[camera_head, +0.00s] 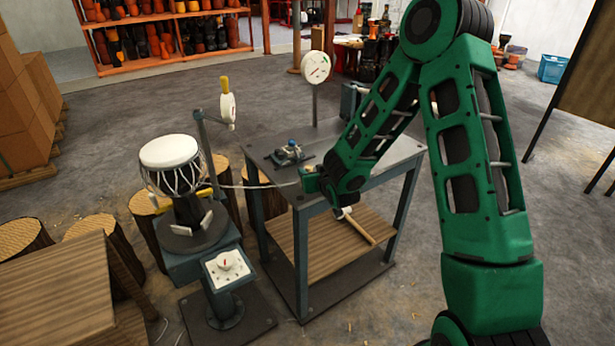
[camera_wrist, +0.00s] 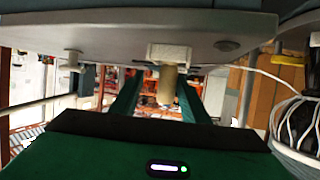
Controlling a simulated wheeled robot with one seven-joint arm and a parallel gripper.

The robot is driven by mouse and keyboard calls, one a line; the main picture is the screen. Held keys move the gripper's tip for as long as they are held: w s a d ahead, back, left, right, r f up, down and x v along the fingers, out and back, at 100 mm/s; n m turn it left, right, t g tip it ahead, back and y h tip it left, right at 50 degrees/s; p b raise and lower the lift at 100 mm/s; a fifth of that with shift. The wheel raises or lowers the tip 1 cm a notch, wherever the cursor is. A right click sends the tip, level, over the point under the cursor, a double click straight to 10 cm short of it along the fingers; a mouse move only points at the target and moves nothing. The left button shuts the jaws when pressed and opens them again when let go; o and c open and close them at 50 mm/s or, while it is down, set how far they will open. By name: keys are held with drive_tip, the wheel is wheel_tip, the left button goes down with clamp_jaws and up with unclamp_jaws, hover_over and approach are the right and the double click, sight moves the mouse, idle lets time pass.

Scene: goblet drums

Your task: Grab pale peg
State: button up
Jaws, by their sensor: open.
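The pale peg (camera_wrist: 168,83) is a short tan cylinder in the wrist view. It projects from a pale square block (camera_wrist: 170,53) on a grey surface, and that view looks upside down. My gripper (camera_wrist: 158,98) is open, with one green finger on each side of the peg in the picture. I cannot tell whether the peg is fully between the fingers; no contact shows. In the head view my gripper (camera_head: 308,180) is low at the left front corner of the grey metal table (camera_head: 345,150). The peg cannot be made out clearly there.
A white-topped goblet drum (camera_head: 170,152) stands on a stand left of my gripper. A small clamp device (camera_head: 289,153) and a dial gauge (camera_head: 315,68) are on the table. A pale-headed mallet (camera_head: 355,225) shows below the tabletop. Stumps (camera_head: 98,228) stand at left.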

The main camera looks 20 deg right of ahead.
drive_tip(key=shift+a, duration=0.4)
clamp_jaws()
drive_tip(key=shift+a, duration=0.1)
drive_tip(key=shift+r, duration=0.15)
